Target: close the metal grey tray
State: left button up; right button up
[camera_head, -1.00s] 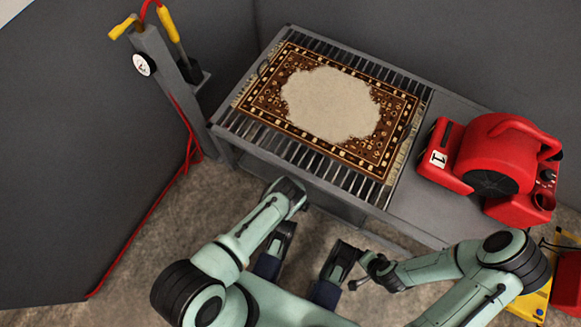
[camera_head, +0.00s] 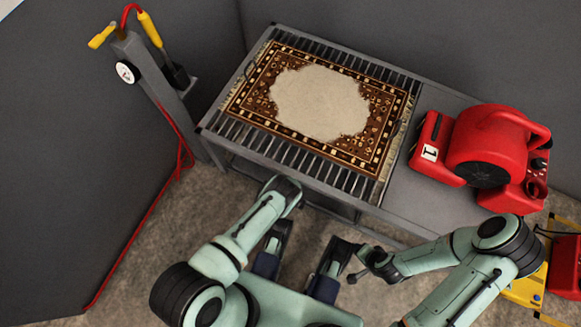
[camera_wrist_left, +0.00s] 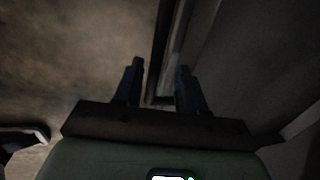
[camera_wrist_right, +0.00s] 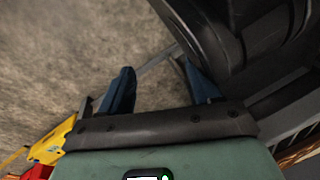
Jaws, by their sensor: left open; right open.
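The grey metal tray cannot be made out clearly in the head view; a grey panel (camera_head: 330,207) shows low under the front of the slatted table. In the left wrist view a long grey metal edge (camera_wrist_left: 178,45) runs away between the fingers, and I cannot tell whether it is the tray or the frame. My left gripper (camera_wrist_left: 160,66) is open around that edge; contact is unclear. In the head view the left wrist is at the table's front and its fingers are hidden. My right gripper (camera_head: 358,264) is open and empty over the floor, in front of the table; it also shows in the right wrist view (camera_wrist_right: 158,68).
The grey slatted table (camera_head: 400,222) carries a patterned rug (camera_head: 320,105) and a red blower (camera_head: 485,155). A grey post (camera_head: 150,80) with a red hose stands at the left. A yellow item (camera_head: 527,288) lies at the lower right. Grey walls close off the back.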

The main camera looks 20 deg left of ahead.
pick_arm(q)
jog(key=r, duration=0.1)
jog(key=r+p, duration=0.2)
jog(key=shift+s+r, duration=0.15)
jog(key=shift+s, duration=0.15)
pick_arm(e)
notch_tip(320, 180, up, 5)
jog(key=w+a+t+p, duration=0.1)
jog(key=w, duration=0.2)
pick_arm(q)
notch_tip(320, 180, up, 10)
jog(key=s+p, duration=0.2)
jog(key=p, duration=0.2)
pick_arm(e)
jog(key=s+a+r+g+y, duration=0.1)
jog(key=s+a+r+g, duration=0.1)
jog(key=s, duration=0.4)
notch_tip(320, 180, up, 2)
jog(key=shift+s+a+r+n, duration=0.15)
jog(key=shift+a+n, duration=0.25)
jog(key=shift+a, duration=0.3)
pick_arm(q)
jog(key=shift+a, duration=0.15)
